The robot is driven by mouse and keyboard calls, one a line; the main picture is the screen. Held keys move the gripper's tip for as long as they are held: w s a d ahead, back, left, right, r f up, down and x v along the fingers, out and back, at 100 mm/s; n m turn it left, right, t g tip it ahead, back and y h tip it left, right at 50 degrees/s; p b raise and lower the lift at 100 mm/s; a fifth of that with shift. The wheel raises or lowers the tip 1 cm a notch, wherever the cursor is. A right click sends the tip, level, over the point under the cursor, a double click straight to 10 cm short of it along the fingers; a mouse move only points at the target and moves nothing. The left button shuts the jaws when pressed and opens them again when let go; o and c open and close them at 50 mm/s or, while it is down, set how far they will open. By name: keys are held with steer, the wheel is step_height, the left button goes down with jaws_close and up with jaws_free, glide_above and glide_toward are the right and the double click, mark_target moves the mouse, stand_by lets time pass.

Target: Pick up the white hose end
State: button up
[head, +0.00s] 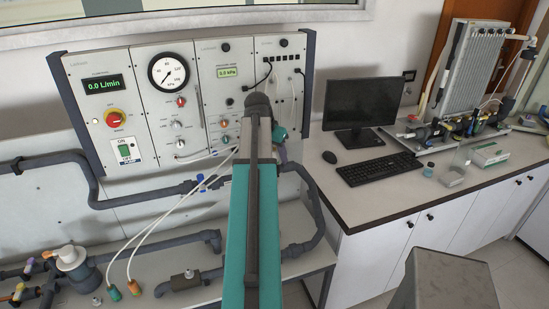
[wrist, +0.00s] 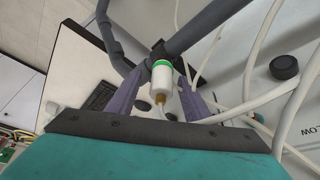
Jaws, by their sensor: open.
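In the wrist view, a white cylindrical fitting (wrist: 162,76) with a green ring on its far end and a brass-coloured near end appears between the two fingers of my gripper (wrist: 160,88). It looks like the white hose end, with a thin white hose at its brass end. My gripper is open, with gaps on both sides of the fitting; I cannot tell whether it reaches fully between the fingertips. In the head view my arm hides the fitting and the fingers.
The instrument panel (head: 110,60) stands behind my arm. White hoses (head: 165,215) run down to a green connector (head: 114,293) and an orange-red one (head: 134,288). Grey pipes (head: 130,198) cross below the panel. A monitor (head: 363,104) and keyboard (head: 378,169) are right.

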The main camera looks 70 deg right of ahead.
mark_target(276, 149)
steer(key=shift+c, duration=0.2)
steer(key=c, duration=1.1)
steer(key=shift+r, duration=0.2)
steer(key=shift+r+b, duration=1.1)
steer(key=shift+r, duration=0.35)
steer(key=s+a+b, duration=0.1)
steer(key=a, duration=0.4)
steer(key=s+a+r+b, duration=0.1)
steer(key=a+b, duration=0.1)
steer(key=a, duration=0.3)
steer(key=s+a+b, duration=0.1)
steer(key=a+b, duration=0.1)
steer(key=a, duration=0.3)
steer(key=shift+a+r, duration=0.35)
steer(key=shift+c, duration=0.2)
